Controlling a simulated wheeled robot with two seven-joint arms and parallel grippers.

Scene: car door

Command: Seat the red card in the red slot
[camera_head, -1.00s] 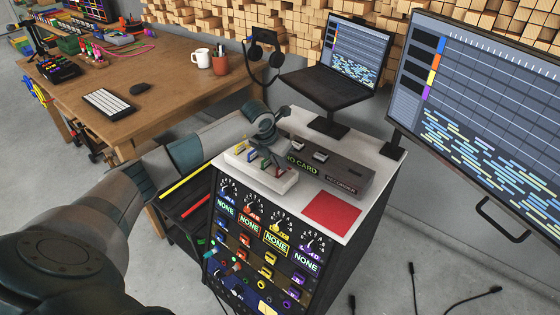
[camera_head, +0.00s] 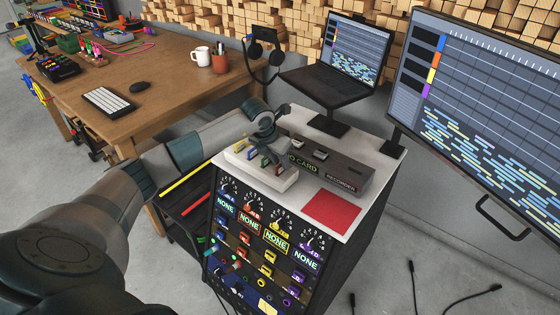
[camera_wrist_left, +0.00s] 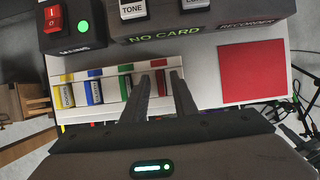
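A white card rack (camera_head: 272,181) stands on the white cabinet top and holds yellow, blue, green and red cards in a row. The red card (camera_wrist_left: 160,84) is at the right end of this row in the left wrist view. My left gripper (camera_wrist_left: 161,76) is open above the rack, with one finger on each side of the red card; whether they touch it I cannot tell. In the head view the left gripper (camera_head: 270,146) partly hides the cards. I cannot make out a red slot with certainty. My right gripper is not in view.
A dark recorder (camera_head: 338,172) reading "NO CARD" stands behind the rack. A flat red square (camera_head: 332,212) lies to its right on the cabinet top. A red-switched box (camera_wrist_left: 62,22) shows in the wrist view. A large monitor (camera_head: 480,110) stands at the right.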

